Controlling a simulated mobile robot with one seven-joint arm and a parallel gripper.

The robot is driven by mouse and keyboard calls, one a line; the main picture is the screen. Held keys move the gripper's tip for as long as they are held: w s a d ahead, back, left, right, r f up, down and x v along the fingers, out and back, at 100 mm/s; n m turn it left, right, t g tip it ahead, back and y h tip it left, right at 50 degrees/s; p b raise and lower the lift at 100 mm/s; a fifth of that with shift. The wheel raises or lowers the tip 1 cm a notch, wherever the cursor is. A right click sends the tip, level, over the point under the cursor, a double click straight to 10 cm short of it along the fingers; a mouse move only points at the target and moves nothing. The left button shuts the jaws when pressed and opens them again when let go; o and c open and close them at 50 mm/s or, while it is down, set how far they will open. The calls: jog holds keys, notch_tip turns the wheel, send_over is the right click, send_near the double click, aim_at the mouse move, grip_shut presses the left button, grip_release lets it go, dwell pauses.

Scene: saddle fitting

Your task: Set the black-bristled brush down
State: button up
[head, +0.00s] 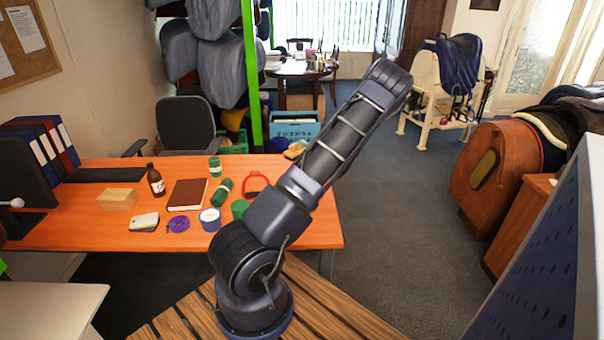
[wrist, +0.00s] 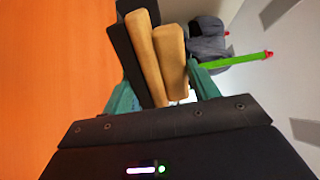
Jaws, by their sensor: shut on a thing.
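My gripper (wrist: 165,100) shows in the wrist view, with a teal finger on each side of a tan wooden piece with a dark side. I take this for the black-bristled brush (wrist: 147,58); its black part (wrist: 127,55) faces the orange surface on the left. A second tan part (wrist: 172,58) shows beside the first. The fingers are shut on it, though their exact contact is partly hidden. In the head view my arm rises across the middle, and neither the gripper nor the held brush can be made out.
The orange table (head: 90,222) holds a wooden block (head: 117,199), a brown bottle (head: 155,180), a brown book (head: 187,194), a white-and-blue tin (head: 210,220), purple tape (head: 178,225) and green rolls (head: 223,190). A green post (head: 251,75) stands behind it.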

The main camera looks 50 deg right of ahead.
notch_tip(320, 180, down, 11)
dwell(0.6)
jog(key=shift+s+a+f, duration=0.1)
jog(key=shift+f, duration=0.6)
